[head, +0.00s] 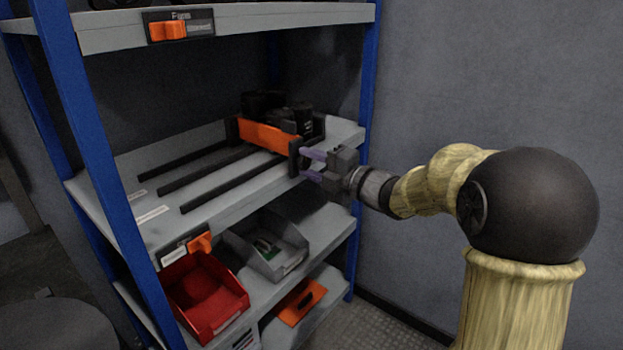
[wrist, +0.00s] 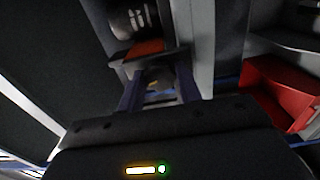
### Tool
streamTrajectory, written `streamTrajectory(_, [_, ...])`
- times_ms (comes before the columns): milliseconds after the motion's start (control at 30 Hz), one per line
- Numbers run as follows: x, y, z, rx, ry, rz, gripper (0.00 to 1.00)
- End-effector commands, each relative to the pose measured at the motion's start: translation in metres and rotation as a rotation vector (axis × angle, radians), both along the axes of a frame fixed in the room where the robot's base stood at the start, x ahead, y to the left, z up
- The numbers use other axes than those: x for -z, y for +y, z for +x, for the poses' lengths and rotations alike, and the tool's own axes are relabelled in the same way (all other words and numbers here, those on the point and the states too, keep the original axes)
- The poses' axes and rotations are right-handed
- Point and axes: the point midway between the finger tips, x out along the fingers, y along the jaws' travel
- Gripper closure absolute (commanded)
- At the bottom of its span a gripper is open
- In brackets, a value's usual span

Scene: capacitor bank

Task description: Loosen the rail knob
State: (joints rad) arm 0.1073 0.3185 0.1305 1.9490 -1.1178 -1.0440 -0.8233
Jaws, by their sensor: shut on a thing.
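My gripper (head: 308,163) reaches in from the right at the right end of the middle shelf, its two purple fingers level with a dark end bracket (head: 295,155) on the shelf's front edge. In the wrist view the fingers (wrist: 158,90) are shut on the rail knob (wrist: 157,82), a small, blurred, greyish piece just in front of the black bracket. In the head view the knob is too small and covered to make out. Behind the bracket is an orange bar (head: 265,136), with black cylindrical parts (head: 263,104) beyond it.
Dark rails (head: 235,182) run along the middle shelf (head: 170,228). A blue post (head: 367,90) stands close behind my gripper. Below are a red bin (head: 205,293), a grey bin (head: 268,250) and an orange piece (head: 302,302).

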Motion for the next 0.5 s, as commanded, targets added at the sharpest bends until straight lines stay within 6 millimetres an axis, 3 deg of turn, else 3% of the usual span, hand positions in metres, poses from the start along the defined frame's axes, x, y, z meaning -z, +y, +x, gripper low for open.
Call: streamTrajectory(500, [0.0013, -0.0007, 0.0004, 0.002, -0.105, -0.087, 0.88])
